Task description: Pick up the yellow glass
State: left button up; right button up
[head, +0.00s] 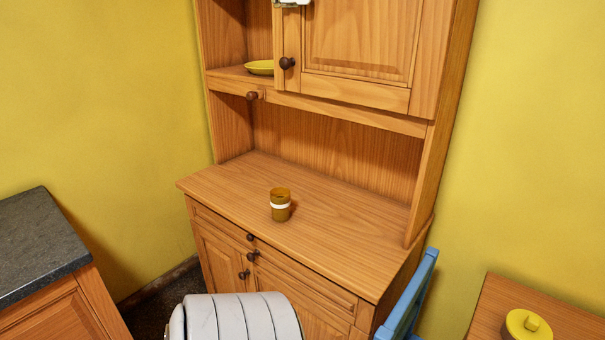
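The yellow glass (280,205) is a small amber-yellow tumbler with a white band. It stands upright on the wooden counter (330,240) of a hutch cabinet, near the front edge and left of the middle. Nothing touches it. Neither of my grippers shows in the head view. A ribbed pale grey part, which looks like part of my own body, shows at the bottom, below and in front of the cabinet.
A yellow plate (259,68) lies on the upper left shelf. Upper cabinet doors (360,40) overhang the counter's back. A blue chair (410,298) stands at the cabinet's right front. A yellow lidded pot (526,325) sits on a table at right. A dark countertop (38,245) is at left.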

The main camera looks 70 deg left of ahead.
aim_at(281, 205)
jog(key=u, duration=2.4)
